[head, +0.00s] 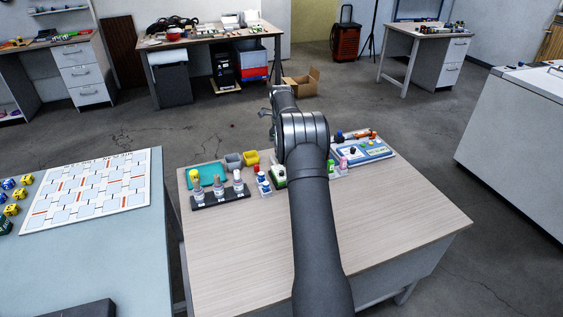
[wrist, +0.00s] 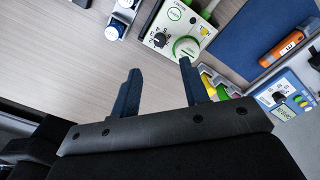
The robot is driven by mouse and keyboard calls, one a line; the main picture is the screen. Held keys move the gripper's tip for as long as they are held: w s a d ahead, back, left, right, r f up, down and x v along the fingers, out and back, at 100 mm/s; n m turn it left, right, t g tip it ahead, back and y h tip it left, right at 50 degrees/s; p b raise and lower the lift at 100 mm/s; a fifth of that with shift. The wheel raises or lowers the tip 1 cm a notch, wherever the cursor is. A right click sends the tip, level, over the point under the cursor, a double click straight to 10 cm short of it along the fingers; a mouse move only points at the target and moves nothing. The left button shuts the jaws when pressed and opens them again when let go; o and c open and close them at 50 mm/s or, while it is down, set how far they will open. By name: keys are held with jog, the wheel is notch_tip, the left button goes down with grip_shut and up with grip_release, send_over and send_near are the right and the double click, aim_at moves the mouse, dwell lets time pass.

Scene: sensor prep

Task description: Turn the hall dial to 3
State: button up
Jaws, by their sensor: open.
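A pale box (wrist: 146,37) with a black pointer dial (wrist: 160,40), small numerals and green round parts lies just beyond my fingertips in the wrist view. I cannot read its label or the dial's setting. In the head view it stands behind my arm, partly hidden, as a green and white box (head: 279,174). I cannot tell which dial is the hall dial. My gripper (wrist: 160,68) is open and empty, its fingers apart, above the table.
A rack of bottles (head: 221,195), a teal tray (head: 207,176) and small grey and yellow bins (head: 251,157) are left of my arm. A blue-and-white panel (head: 362,151) is at the right. The table's front (head: 400,215) is clear. An orange device (wrist: 281,47) lies on a blue mat.

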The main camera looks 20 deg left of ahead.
notch_tip(320, 180, up, 8)
jog(key=shift+f, duration=0.2)
notch_tip(320, 180, down, 18)
jog(key=shift+r, duration=0.25)
dwell(0.6)
